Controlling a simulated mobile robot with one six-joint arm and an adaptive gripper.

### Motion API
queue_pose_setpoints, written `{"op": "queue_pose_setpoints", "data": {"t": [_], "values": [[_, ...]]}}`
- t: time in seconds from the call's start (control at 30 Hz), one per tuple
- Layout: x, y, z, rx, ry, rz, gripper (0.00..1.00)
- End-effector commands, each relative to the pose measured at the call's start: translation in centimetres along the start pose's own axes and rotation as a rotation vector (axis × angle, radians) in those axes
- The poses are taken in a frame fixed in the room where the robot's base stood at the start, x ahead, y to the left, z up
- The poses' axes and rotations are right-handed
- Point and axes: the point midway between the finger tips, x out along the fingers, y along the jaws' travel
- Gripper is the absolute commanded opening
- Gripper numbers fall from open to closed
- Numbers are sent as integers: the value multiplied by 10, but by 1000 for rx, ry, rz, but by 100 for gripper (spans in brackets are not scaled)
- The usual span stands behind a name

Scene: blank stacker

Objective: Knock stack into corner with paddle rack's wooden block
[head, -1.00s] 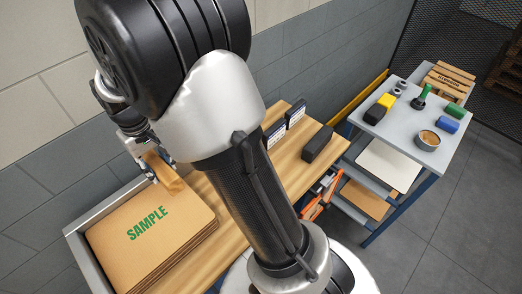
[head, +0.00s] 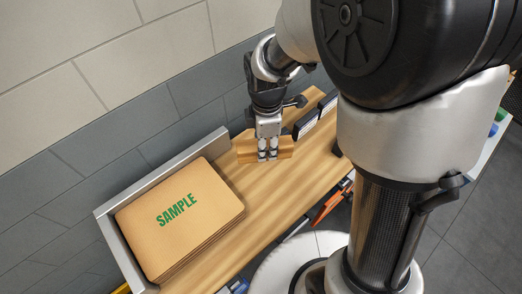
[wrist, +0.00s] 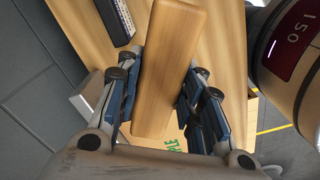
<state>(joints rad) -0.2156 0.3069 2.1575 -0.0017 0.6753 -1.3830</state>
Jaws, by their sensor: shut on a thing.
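The stack of brown cardboard blanks (head: 172,243), marked SAMPLE in green, lies flat on the wooden bench at lower left in the head view. A grey metal corner fence (head: 170,170) runs along its back and left sides; I cannot tell whether the stack touches it. My gripper (head: 268,150) points down behind the stack's right end, shut on the wooden block (head: 246,150). The block is apart from the stack in the picture, to its upper right. In the wrist view the block (wrist: 172,60) sits between both finger pads, hiding most of the stack.
Black boxes with pale labels (head: 305,125) stand on the bench (head: 285,195) right of my gripper, near the wall. One also shows in the wrist view (wrist: 115,20). The bench right of the stack is clear. An orange item (head: 330,205) shows below the bench edge.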

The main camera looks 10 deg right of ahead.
Motion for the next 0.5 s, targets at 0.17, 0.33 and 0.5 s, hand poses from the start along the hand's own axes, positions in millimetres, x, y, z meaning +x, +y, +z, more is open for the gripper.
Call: {"op": "queue_pose_setpoints", "data": {"t": [0.17,0.33,0.5], "values": [[-2,-22,-15,-370,0,0,2],[-1,-30,-20,-539,1,3,2],[4,-32,-20,-570,1,2,2]]}}
